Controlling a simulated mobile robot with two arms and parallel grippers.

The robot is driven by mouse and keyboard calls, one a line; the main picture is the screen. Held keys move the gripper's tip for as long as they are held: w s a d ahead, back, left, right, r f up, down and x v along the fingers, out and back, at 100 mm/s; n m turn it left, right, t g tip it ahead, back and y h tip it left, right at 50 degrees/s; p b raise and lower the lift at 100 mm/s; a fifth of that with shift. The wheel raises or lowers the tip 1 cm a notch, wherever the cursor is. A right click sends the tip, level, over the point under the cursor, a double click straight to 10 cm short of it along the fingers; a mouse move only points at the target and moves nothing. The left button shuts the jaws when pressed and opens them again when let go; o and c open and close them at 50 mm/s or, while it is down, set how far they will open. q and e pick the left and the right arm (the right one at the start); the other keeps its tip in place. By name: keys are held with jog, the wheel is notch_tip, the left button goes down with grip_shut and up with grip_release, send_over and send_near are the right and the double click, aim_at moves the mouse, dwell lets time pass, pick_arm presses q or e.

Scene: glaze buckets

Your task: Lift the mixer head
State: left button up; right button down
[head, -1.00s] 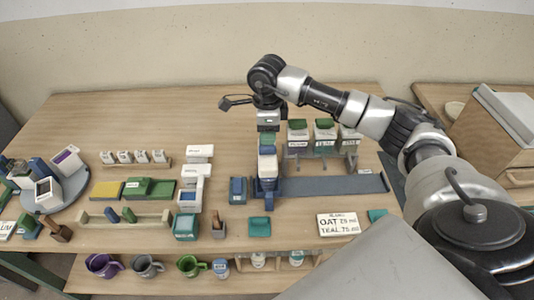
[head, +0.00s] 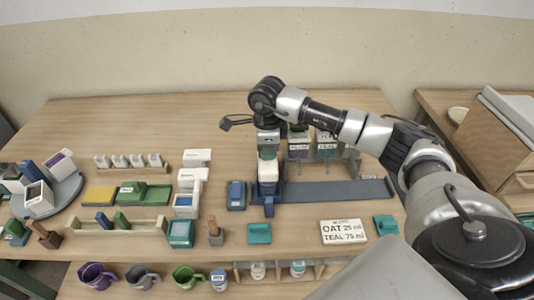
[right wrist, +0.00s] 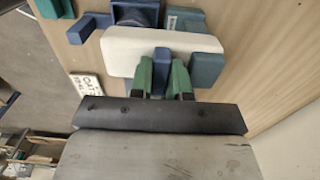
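The mixer appears to be the white-topped machine on a dark blue stand near the middle of the table. Its white head (head: 267,172) shows just below my right gripper (head: 267,153). In the right wrist view the white head (right wrist: 118,52) is a broad slab across the top middle. The green fingers of my right gripper (right wrist: 162,82) stand close together at its near edge, with a narrow blue-grey part between them. They look shut on that part, though the contact is partly hidden. My left gripper is not in view.
A dark blue-grey board (head: 330,190) lies right of the mixer, with a rack of containers behind. A lettered card (head: 343,231) and a teal block (head: 259,234) lie in front. A blue block (head: 236,195) stands close on the left. Several cups stand along the front edge.

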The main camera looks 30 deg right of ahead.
jog(key=shift+r+p, duration=1.9)
jog(key=shift+r, duration=1.2)
jog(key=c, duration=1.2)
grip_release()
jog(key=shift+f, duration=0.1)
jog(key=shift+o, duration=0.2)
notch_tip(320, 180, up, 7)
jog(key=p, duration=0.4)
